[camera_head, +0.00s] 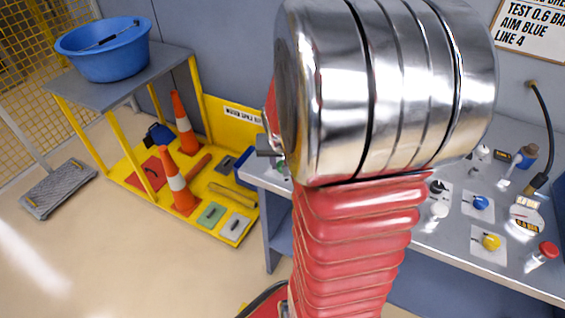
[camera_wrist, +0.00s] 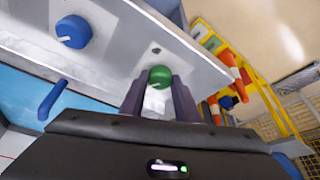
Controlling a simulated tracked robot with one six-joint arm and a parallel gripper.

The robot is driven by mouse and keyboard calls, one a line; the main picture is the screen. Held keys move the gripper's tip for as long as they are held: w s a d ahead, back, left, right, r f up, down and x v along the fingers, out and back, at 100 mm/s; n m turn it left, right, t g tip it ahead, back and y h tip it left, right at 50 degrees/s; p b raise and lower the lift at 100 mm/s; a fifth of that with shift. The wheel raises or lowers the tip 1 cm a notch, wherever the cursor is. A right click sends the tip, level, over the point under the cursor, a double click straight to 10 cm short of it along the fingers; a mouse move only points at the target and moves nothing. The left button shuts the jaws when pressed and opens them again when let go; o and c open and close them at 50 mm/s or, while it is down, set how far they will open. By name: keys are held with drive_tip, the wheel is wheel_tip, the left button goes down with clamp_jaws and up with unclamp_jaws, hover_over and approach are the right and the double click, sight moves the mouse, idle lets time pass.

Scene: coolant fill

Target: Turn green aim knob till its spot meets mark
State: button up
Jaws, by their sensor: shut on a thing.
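The green aim knob (camera_wrist: 160,77) shows in the wrist view, between the two dark fingers of my gripper (camera_wrist: 160,95). The fingers are shut on the knob from both sides. A small dark mark (camera_wrist: 156,50) shows on the pale plate just beyond the knob. I cannot make out the knob's spot from this angle. In the head view my own arm covers the gripper, and the green knob is mostly hidden behind it.
A blue knob (camera_wrist: 72,32) sits on the same panel to the left in the wrist view. Orange cones (camera_head: 180,190) stand on a yellow rack at left.

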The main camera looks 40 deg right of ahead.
idle(0.4)
drive_tip(key=o, duration=1)
drive_tip(key=shift+o, duration=0.2)
drive_tip(key=shift+r, duration=0.15)
drive_tip(key=v, duration=1.3)
drive_tip(key=shift+a+r, duration=0.15)
drive_tip(key=shift+a, duration=0.05)
drive_tip(key=shift+s, duration=0.15)
